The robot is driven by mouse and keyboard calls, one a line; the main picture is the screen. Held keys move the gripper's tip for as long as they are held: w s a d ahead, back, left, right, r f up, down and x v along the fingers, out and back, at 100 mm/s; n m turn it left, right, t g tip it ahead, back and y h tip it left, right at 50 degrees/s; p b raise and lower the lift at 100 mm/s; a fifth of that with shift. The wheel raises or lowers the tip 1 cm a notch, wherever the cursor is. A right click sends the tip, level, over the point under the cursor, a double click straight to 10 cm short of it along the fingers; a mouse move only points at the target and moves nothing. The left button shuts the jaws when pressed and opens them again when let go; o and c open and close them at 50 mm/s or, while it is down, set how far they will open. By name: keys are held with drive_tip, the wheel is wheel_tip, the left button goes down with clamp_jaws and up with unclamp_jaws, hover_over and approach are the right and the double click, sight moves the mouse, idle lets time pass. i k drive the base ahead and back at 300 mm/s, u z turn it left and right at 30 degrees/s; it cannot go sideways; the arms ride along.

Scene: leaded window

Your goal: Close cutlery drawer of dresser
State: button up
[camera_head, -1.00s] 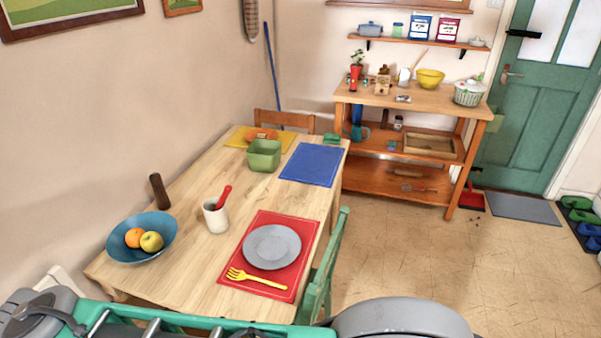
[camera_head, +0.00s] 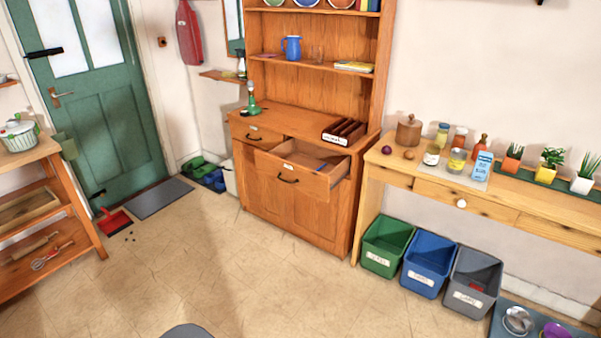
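The wooden dresser (camera_head: 270,207) stands against the wall right of the green door. It has two drawers side by side below its worktop. The right drawer (camera_head: 288,180) is pulled out, with a dark handle and a small label on its front, too small to read. Something blue lies inside it. The left drawer (camera_head: 254,136) looks shut. I cannot tell from the labels which is the cutlery drawer. My gripper is not in view.
Open floor (camera_head: 220,270) lies in front of the dresser. Green (camera_head: 386,246), blue (camera_head: 427,264) and grey (camera_head: 471,282) bins stand right of it under a side table (camera_head: 450,193). A shelf unit (camera_head: 40,215) stands at the left. A grey mat (camera_head: 160,198) lies by the door (camera_head: 100,110).

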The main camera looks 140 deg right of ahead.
sight(293, 164)
drive_tip(key=z, duration=4.9)
drive_tip(key=i, duration=0.55)
drive_tip(key=u, duration=0.65)
drive_tip(key=i, duration=2.3)
drive_tip(key=z, duration=0.6)
